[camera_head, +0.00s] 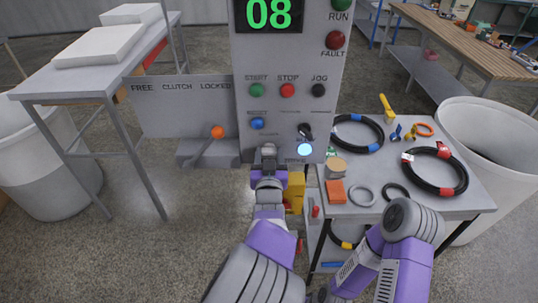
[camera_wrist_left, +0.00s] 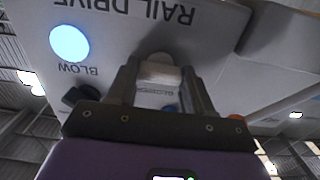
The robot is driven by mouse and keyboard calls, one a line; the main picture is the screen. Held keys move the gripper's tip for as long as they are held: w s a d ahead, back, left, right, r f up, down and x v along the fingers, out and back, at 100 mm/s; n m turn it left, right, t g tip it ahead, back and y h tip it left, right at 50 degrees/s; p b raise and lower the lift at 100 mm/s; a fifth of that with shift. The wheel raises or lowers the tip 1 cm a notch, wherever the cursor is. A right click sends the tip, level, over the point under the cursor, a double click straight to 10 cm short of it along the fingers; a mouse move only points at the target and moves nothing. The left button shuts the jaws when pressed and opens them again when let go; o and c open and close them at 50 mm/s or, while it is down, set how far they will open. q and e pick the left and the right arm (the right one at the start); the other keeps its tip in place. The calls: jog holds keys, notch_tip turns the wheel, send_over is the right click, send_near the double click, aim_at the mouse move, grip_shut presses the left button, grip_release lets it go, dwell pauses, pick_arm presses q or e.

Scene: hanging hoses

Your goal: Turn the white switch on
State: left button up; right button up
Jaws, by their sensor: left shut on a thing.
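My left gripper (camera_head: 268,157) is at the lower part of the grey control panel (camera_head: 286,108) in the head view. In the left wrist view its two fingers (camera_wrist_left: 160,82) are on either side of a white switch (camera_wrist_left: 159,71), shut on it. The switch sits on the panel near upside-down "RAIL DRIVE" lettering. The gripper hides it in the head view. A lit pale-blue round lamp (camera_head: 305,149) is right of the gripper; it also shows in the left wrist view (camera_wrist_left: 69,42). My right gripper is not in view; only parts of that arm show.
A black knob (camera_head: 305,130) and a blue button (camera_head: 257,123) are just above the gripper. An orange-knobbed lever (camera_head: 217,132) stands left, by the "FREE CLUTCH LOCKED" plate (camera_head: 180,103). A grey table (camera_head: 455,202) with coiled hoses and rings is to the right.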

pick_arm(q)
jog(key=o, duration=1)
jog(key=shift+o, duration=0.2)
jog(key=s+p, duration=0.1)
jog(key=s, duration=0.6)
jog(key=shift+s, duration=0.3)
